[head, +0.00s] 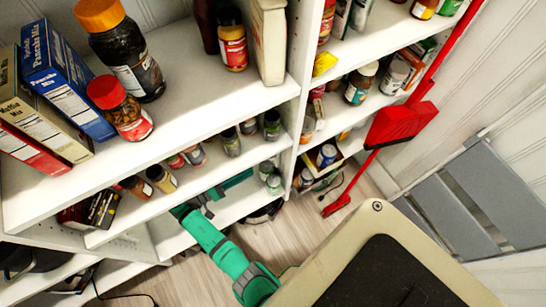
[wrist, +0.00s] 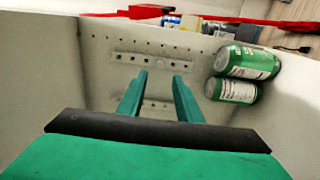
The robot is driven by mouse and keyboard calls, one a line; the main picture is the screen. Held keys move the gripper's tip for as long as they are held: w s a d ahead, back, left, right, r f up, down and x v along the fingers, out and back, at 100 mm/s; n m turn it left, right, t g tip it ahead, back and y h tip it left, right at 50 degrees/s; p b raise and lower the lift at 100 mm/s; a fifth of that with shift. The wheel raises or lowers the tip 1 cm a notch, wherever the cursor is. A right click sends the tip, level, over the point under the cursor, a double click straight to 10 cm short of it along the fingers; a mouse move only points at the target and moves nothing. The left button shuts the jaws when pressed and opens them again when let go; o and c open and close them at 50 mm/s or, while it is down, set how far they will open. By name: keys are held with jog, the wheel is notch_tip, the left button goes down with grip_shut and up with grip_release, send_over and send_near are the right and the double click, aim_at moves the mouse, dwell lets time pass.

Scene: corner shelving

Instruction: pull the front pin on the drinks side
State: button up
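My gripper (wrist: 160,82) is open in the wrist view, with two green fingers apart and nothing between them. They point at a white upright panel (wrist: 100,80) with rows of small dark holes. Two pale strips with dark dots, an upper one (wrist: 158,59) and a lower one partly behind the fingers, lie on this panel. I cannot pick out the front pin for sure. Green drink cans (wrist: 248,62) lie to the right of the fingers. In the head view my gripper (head: 232,184) reaches in under a shelf, near pale green cans (head: 274,183); its tips are partly hidden.
White shelves (head: 190,85) with jars and boxes (head: 65,75) lie above my arm. A white upright (head: 296,110) divides the shelving. Wooden floor (head: 300,232) is open below.

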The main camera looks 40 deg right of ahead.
dwell(0.3)
jog(key=x, duration=0.9)
dwell(1.2)
grip_shut()
jog(key=shift+a, duration=0.15)
jog(key=shift+v, duration=2.85)
